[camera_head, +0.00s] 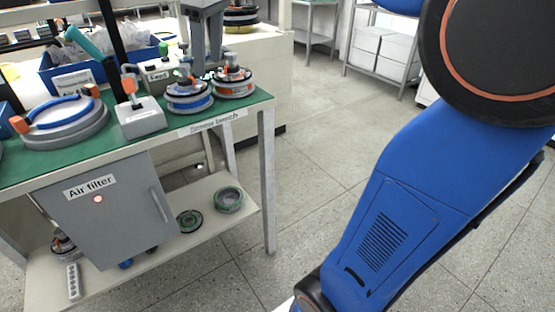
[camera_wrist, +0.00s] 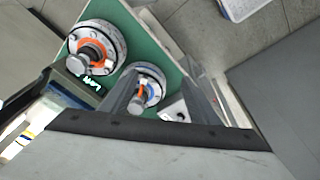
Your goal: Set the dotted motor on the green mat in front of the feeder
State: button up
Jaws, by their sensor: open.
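Two motors stand side by side near the right end of the green bench top (camera_head: 80,153). One motor has a blue band (camera_head: 188,97). The other has an orange face (camera_head: 233,83) and is to its right. In the wrist view they appear as a blue-centred motor (camera_wrist: 150,88) and a larger orange-faced one (camera_wrist: 112,42). Dots are too small to tell on either. My gripper (camera_head: 206,64) points down behind and above the motors, open and empty. In the wrist view my fingers (camera_wrist: 160,95) straddle the line of sight to the blue-centred motor. I cannot identify the feeder or a separate mat.
A grey box with an orange-handled lever (camera_head: 141,118) and a round blue-handled part (camera_head: 65,120) stand left of the motors. A labelled grey box (camera_head: 160,76) and blue bin (camera_head: 62,72) are behind. Below are an air filter cabinet (camera_head: 112,215) and a shelf.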

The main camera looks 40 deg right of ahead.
jog(key=s+d+f+m+t, duration=0.1)
jog(key=s+f+m, duration=0.3)
jog(key=s+f, duration=0.7)
jog(key=s+d+f+m+t, duration=0.1)
jog(key=s+f+m, duration=0.3)
jog(key=s+f, duration=0.7)
notch_tip(320, 180, down, 4)
jog(key=shift+s+d+r+t+h, duration=0.1)
jog(key=shift+s+d+t+h, duration=0.25)
jog(key=shift+d, duration=0.45)
